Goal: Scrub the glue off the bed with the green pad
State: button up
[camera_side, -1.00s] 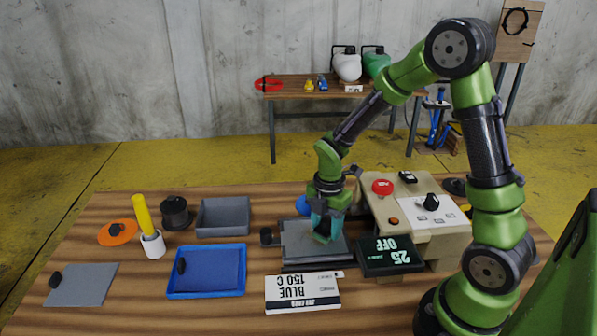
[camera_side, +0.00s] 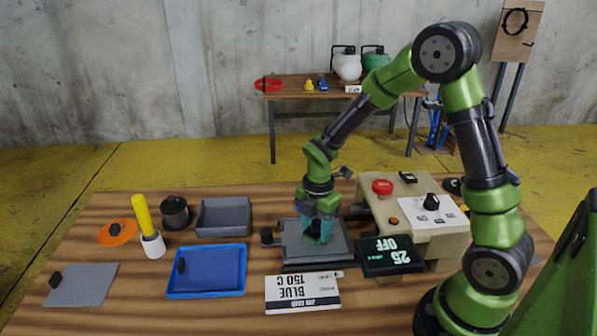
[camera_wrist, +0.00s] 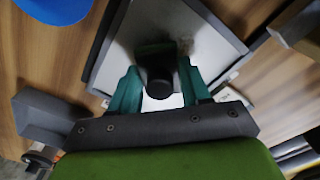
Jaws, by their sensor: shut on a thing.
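The bed (camera_side: 292,246) is a flat grey plate in a dark frame at the table's middle, and it shows as a shiny surface in the wrist view (camera_wrist: 125,60). My gripper (camera_side: 318,238) is low over the bed, fingers pointing down. In the wrist view its teal fingers (camera_wrist: 159,88) close on a black knob (camera_wrist: 160,82). A brownish smudge, perhaps glue (camera_wrist: 203,46), shows on the bed beyond the right finger.
A beige control box (camera_side: 415,225) with a red button stands right of the bed, a dark "25 OFF" display (camera_side: 390,255) in front of it. A "BLUE 150 C" card (camera_side: 303,292) lies in front. A blue tray (camera_side: 207,285) and grey tray (camera_side: 223,230) are left.

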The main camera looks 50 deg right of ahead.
aim_at(304, 233)
jog(key=shift+s+d, duration=0.95)
jog(key=shift+s, duration=0.05)
jog(key=shift+s+a, duration=0.15)
jog(key=shift+s, duration=0.1)
jog(key=shift+w+a, duration=0.1)
jog(key=shift+a, duration=0.15)
jog(key=shift+w+a, duration=1.9)
jog(key=shift+s+d, duration=2.05)
notch_tip(304, 233, up, 8)
jog(key=shift+r, duration=0.1)
